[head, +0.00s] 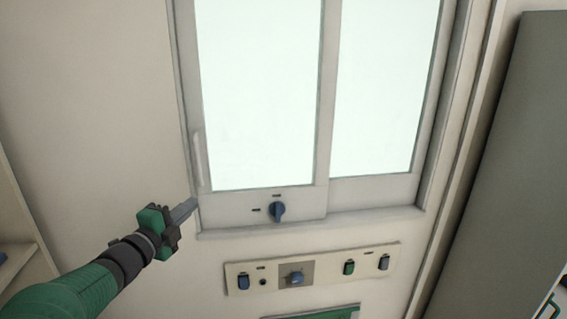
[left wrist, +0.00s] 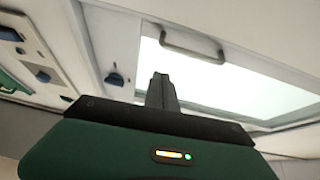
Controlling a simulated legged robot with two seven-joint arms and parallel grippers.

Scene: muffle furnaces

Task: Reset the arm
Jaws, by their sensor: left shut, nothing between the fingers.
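My left gripper (head: 187,210) comes in from the lower left in the head view. Its fingers are together and empty, close to the lower left corner of the sliding window frame; I cannot tell whether they touch it. The left wrist view also shows the shut fingers (left wrist: 161,92), with the window's handle (left wrist: 192,46) beyond them. In the head view this pale vertical handle (head: 199,158) sits on the left side of the frame, above the gripper. My right gripper is not in view.
A blue knob (head: 277,211) sits on the window's lower rail. Below it is a control panel (head: 325,268) with several switches. A grey cabinet (head: 500,160) stands at right and a shelf (head: 22,235) at left. The wall left of the window is bare.

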